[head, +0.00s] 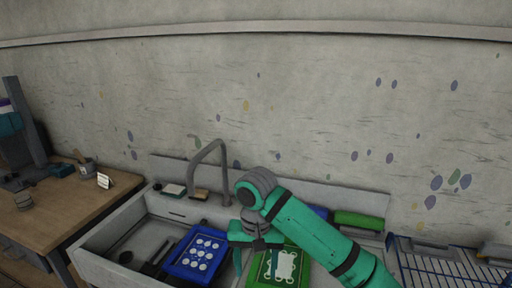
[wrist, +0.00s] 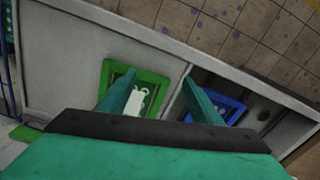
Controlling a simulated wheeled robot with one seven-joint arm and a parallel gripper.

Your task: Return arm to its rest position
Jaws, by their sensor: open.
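My green arm reaches in from the lower right in the head view, and my gripper (head: 256,258) hangs over the sink area between a blue screen frame and a green one. In the wrist view my gripper (wrist: 160,108) has its two fingers spread wide apart, with nothing seen between them but the surfaces below. The green frame (head: 284,268) with a white print lies under and beside the gripper; it also shows in the wrist view (wrist: 160,82). The blue frame (head: 197,256) with white round marks lies in the sink basin to the left.
The grey sink (head: 98,264) has a curved faucet (head: 222,162) behind the gripper. A green-topped item (head: 358,220) lies at the back right. A wooden table (head: 55,212) with cups stands left, and a blue wire rack (head: 440,268) stands right.

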